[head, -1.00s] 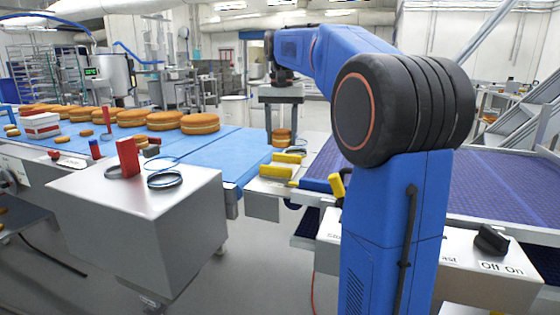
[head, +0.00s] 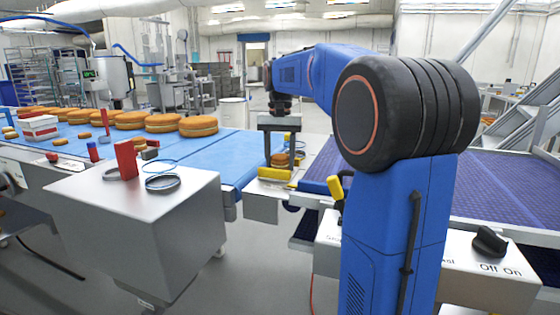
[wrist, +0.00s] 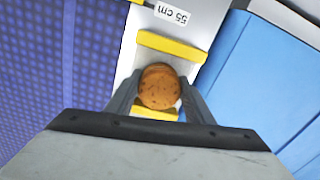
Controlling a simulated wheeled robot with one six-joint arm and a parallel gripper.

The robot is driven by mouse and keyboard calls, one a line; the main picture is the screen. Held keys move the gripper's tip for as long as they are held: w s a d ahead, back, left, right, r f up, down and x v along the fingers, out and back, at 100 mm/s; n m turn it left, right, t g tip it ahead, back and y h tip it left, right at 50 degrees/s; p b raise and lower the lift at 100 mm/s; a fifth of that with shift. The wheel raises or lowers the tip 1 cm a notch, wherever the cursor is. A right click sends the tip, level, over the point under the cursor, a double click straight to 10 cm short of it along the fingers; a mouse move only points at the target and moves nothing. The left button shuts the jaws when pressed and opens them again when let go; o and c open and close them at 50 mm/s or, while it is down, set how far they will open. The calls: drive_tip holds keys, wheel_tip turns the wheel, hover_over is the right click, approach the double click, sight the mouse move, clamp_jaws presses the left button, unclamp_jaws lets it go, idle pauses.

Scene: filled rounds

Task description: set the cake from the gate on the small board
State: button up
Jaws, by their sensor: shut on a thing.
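A round golden-brown cake (head: 280,160) is between the fingers of my gripper (head: 279,158), which is shut on it. In the wrist view the cake (wrist: 159,87) sits between both fingers, over a pale plate (wrist: 196,20) with yellow bars. One yellow bar (wrist: 170,46) lies beyond the cake and another (wrist: 154,113) is partly hidden by it. In the head view a yellow bar (head: 273,174) is just in front of the cake. I cannot tell whether the cake touches the plate. I cannot make out which surface is the small board.
A blue belt (head: 225,150) with several larger cakes (head: 198,126) runs to the left. A purple belt (head: 500,185) lies to the right. A metal cabinet (head: 140,225) with a red block (head: 125,160) stands at the front left. A yellow-handled lever (head: 335,187) is near the plate.

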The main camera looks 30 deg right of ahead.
sight(280, 156)
drive_tip(key=o, duration=0.7)
wheel_tip(280, 156, up, 12)
drive_tip(key=shift+s, duration=0.1)
idle(0.7)
